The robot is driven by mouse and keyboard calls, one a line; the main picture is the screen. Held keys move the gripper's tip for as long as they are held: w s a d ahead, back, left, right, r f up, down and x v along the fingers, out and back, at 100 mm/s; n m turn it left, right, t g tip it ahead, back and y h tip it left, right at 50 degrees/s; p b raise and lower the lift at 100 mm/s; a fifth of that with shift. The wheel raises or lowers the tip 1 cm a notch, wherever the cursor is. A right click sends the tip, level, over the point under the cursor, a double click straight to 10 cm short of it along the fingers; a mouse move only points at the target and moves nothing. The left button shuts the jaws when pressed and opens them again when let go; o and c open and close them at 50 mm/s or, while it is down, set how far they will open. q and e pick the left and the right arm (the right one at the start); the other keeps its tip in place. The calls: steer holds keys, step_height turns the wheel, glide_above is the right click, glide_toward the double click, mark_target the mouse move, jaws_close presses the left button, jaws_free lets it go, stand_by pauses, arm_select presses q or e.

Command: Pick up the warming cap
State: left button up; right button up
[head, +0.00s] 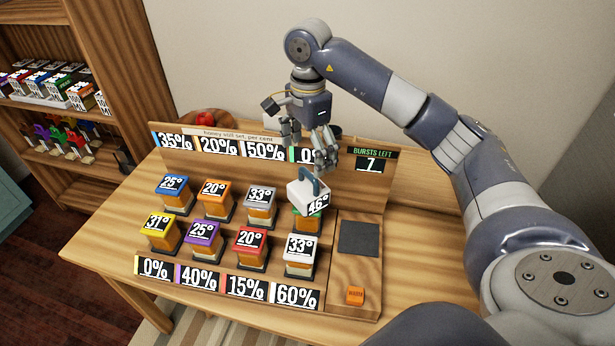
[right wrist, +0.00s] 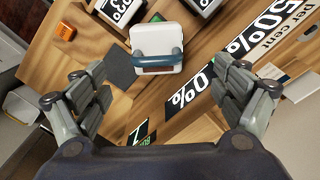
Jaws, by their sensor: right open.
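The warming cap (head: 301,193) is a white box with a blue-grey handle on top. It sits over the green-marked jar (head: 307,222) at the right end of the back row, and a 46° label shows on its side. It also shows in the right wrist view (right wrist: 157,60), upper middle, with the handle across it. My right gripper (head: 310,147) is open and empty, above and slightly behind the cap, pointing down. In the right wrist view its fingers (right wrist: 160,90) are spread to either side, apart from the handle. My left gripper is out of view.
Several jars with degree labels stand in two rows on the wooden stand. A dark square pad (head: 359,238) and an orange button (head: 355,295) lie to the right. The upright board (head: 168,158) with percent labels runs behind. A counter (head: 372,163) reads 7.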

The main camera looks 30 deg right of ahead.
mark_target(309, 186)
steer(key=shift+w+d+r, duration=0.1)
steer(key=shift+d, duration=0.1)
steer(key=f, duration=0.1)
steer(key=f+p, duration=0.1)
steer(key=f, duration=0.1)
steer(key=shift+s+a+f+p, duration=0.25)
steer(key=shift+s+f+p, duration=0.1)
steer(key=shift+s, duration=0.05)
step_height(309, 186, down, 2)
steer(key=shift+w+d+f, duration=0.1)
steer(key=shift+f+p, duration=0.2)
steer(key=shift+p, duration=0.1)
step_height(309, 186, down, 2)
steer(key=shift+f+p, duration=0.1)
steer(key=shift+p, duration=0.85)
step_height(309, 186, down, 2)
steer(key=shift+f+p, duration=0.15)
steer(key=shift+p, duration=0.25)
steer(key=shift+f, duration=0.35)
steer(key=shift+c, duration=0.2)
steer(key=c, duration=1.4)
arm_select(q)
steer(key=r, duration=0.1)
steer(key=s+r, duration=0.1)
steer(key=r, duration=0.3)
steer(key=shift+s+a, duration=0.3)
arm_select(e)
steer(key=shift+c, duration=0.6)
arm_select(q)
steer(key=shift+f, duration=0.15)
